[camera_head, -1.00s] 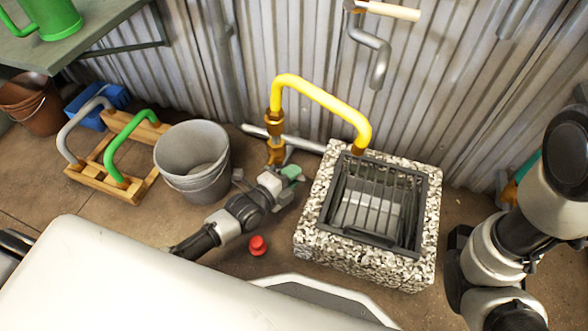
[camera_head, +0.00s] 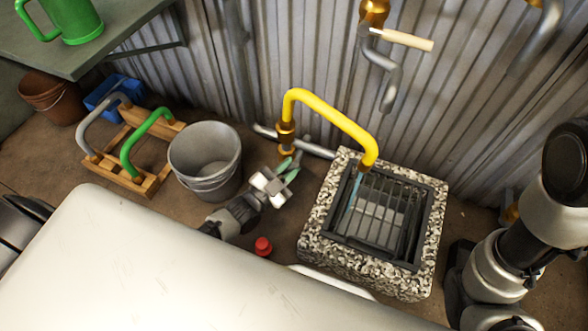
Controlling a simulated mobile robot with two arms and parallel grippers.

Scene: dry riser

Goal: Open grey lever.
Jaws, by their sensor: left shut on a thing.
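My left gripper (camera_head: 288,168), with green fingertips, is low at the foot of the yellow spout pipe (camera_head: 325,115) and its brass fitting (camera_head: 286,138). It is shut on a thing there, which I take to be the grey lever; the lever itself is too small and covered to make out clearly. A thin bluish stream of water (camera_head: 354,192) runs from the spout's end into the speckled stone basin (camera_head: 316,215) with its dark grate. My right arm stands at the right edge; its gripper is out of view.
A grey bucket (camera_head: 205,162) stands left of my left gripper. A wooden rack (camera_head: 150,182) with grey and green bent pipes is further left. A red knob (camera_head: 263,246) is on the floor. A wood-handled grey pipe (camera_head: 388,75) hangs on the corrugated wall.

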